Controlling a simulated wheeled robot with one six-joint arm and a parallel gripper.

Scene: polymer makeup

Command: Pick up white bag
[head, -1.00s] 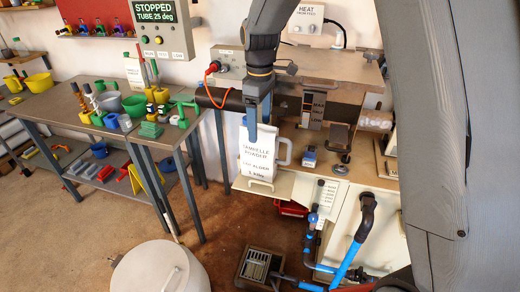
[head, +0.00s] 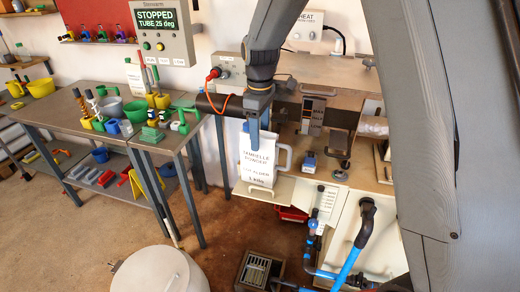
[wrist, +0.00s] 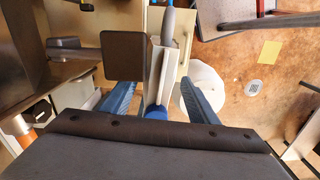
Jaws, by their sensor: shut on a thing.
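The white bag (head: 258,166) carries black printed text, of which "POWDER" can be read. It hangs upright below my gripper (head: 258,138), in front of the bench at the middle of the head view. My gripper is shut on the top of the bag. In the wrist view the white bag (wrist: 156,76) is seen edge-on from above, between my two blue fingers (wrist: 155,100). A cream tray or shelf (head: 246,190) shows just behind and below the bag's lower end. I cannot tell whether the bag touches it.
A grey table (head: 80,119) with tools and cups stands at the left. A pale round drum (head: 160,272) stands on the floor at the front. Blue pipes (head: 350,265) and a floor drain (head: 257,270) lie at the lower right. The brown floor at left is largely clear.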

